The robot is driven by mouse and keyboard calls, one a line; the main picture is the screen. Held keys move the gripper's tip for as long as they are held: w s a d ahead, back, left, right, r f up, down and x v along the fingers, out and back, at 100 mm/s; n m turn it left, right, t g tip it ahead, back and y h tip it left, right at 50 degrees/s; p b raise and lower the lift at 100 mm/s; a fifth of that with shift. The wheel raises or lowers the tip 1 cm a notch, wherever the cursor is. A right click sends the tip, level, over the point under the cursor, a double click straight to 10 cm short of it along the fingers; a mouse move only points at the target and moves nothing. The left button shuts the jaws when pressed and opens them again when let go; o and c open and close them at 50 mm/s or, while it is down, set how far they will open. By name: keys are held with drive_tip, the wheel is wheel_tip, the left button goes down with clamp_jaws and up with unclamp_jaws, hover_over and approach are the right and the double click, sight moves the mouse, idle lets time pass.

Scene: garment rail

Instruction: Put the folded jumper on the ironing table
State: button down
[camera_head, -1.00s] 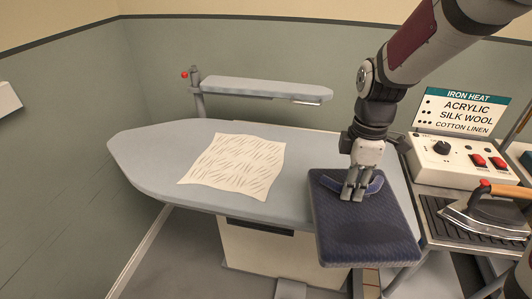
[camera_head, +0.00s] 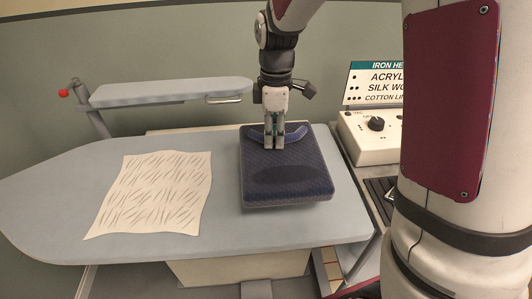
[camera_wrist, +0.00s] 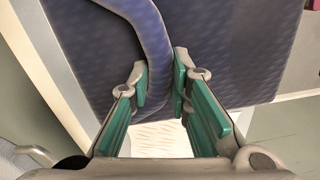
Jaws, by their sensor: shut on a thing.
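The folded jumper (camera_head: 285,178) is a dark blue, flat square bundle over the right end of the ironing table (camera_head: 60,200). I cannot tell whether its underside touches the table top. My gripper (camera_head: 275,143) points down at the jumper's far part and is shut on a raised blue fold there. In the wrist view the raised fold of the jumper (camera_wrist: 150,30) runs between the green-padded fingers of my gripper (camera_wrist: 162,88). The jumper's far edge is partly hidden behind my gripper.
A cream patterned cloth (camera_head: 155,192) lies on the table left of the jumper. A narrow grey sleeve board (camera_head: 170,91) with a red knob stands behind. A control box (camera_head: 368,142) and sign (camera_head: 378,84) are at the right. The table's left end is bare.

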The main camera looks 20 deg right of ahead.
sight(274, 153)
drive_tip(key=shift+f, duration=2.95)
drive_tip(key=c, duration=1.5)
unclamp_jaws()
